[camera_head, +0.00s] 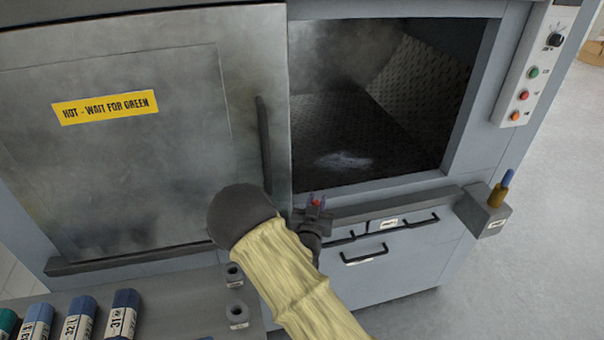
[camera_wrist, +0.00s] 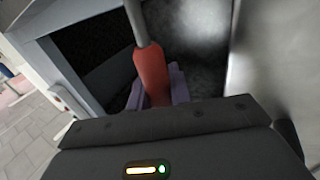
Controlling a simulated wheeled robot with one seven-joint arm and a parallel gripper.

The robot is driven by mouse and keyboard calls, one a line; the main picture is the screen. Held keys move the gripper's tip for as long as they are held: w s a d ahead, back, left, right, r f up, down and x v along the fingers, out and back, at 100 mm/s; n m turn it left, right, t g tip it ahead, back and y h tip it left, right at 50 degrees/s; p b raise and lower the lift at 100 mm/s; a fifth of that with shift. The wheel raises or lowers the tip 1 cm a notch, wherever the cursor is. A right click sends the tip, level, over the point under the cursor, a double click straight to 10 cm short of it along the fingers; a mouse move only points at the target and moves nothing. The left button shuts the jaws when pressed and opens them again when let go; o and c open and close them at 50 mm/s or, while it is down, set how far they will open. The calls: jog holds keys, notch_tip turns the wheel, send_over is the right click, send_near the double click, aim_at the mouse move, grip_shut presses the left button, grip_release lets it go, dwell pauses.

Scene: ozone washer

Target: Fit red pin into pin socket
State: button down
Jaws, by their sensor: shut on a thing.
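My gripper (camera_head: 315,204) is shut on the red pin (camera_head: 316,202), in front of the open chamber of the washer. In the wrist view the red pin (camera_wrist: 152,72) shows a red grip between the purple fingers of my gripper (camera_wrist: 157,88), with a grey shaft pointing away from it. In the head view most of the pin is too small to make out.
The steel door (camera_head: 140,150) with a yellow "HOT - WAIT FOR GREEN" label covers the left side. The chamber (camera_head: 365,115) is open and hazy. A blue-topped pin (camera_head: 503,186) stands in a bracket at right. Drawer handles (camera_head: 365,255) protrude below.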

jog(key=a+r+p, duration=0.1)
jog(key=a+r, duration=0.3)
jog(key=r, duration=0.2)
jog(key=shift+w+a+r, duration=0.15)
jog(key=shift+w+r, duration=0.2)
jog(key=shift+w, duration=0.05)
jog(key=shift+f, duration=0.1)
jog(key=shift+f+b, duration=2.85)
jog(key=shift+s+b, duration=0.1)
jog(key=shift+b, duration=0.55)
jog(key=shift+f+b, duration=2.05)
jog(key=shift+f, duration=0.2)
jog(key=c, duration=1.2)
grip_release()
jog(key=shift+r, duration=0.1)
